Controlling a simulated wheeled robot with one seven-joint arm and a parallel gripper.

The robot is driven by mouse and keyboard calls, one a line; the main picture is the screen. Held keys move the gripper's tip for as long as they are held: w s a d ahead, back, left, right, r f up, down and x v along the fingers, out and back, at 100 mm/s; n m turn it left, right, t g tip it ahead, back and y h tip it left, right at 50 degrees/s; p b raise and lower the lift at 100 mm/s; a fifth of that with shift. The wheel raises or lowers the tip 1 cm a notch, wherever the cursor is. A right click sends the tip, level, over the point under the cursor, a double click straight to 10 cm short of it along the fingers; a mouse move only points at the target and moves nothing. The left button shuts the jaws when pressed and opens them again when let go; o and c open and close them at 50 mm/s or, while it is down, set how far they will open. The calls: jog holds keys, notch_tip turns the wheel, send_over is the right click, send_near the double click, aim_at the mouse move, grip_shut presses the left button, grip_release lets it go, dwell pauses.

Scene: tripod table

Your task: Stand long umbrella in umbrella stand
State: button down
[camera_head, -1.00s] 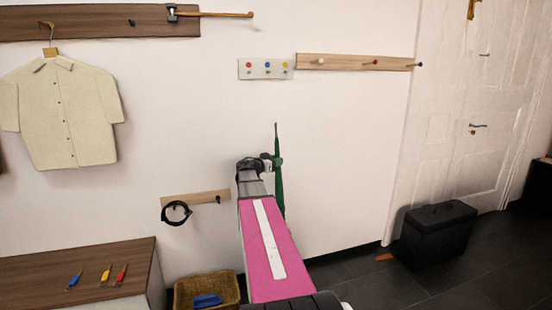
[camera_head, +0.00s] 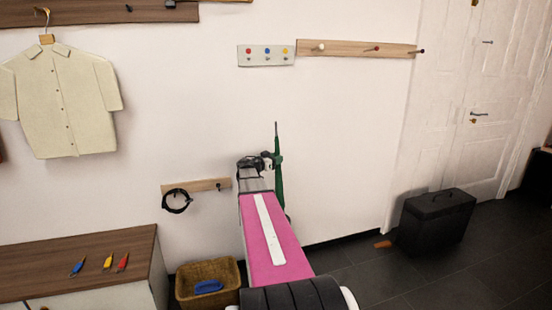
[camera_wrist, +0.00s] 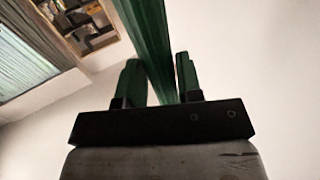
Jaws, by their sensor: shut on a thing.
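The long umbrella (camera_head: 279,178) is green, closed and upright, with a thin tip pointing up. The wrist view shows the green umbrella (camera_wrist: 152,45) running between the two fingers of my gripper (camera_wrist: 160,82). The lower end of the umbrella is partly hidden behind my pink arm. I cannot make out an umbrella stand in either view.
A black lidded box (camera_head: 436,222) stands on the dark floor by the white door (camera_head: 470,100). A wicker basket (camera_head: 228,272) with a blue item sits left of my arm, beside a wooden-topped cabinet (camera_head: 100,250). A low hook rail (camera_head: 205,184) is on the wall left of my gripper.

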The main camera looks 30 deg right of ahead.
jog(key=c, duration=0.7)
grip_release()
jog(key=s+a, duration=0.1)
jog(key=a, duration=0.9)
jog(key=shift+s+a, duration=0.35)
jog(key=shift+f, duration=0.1)
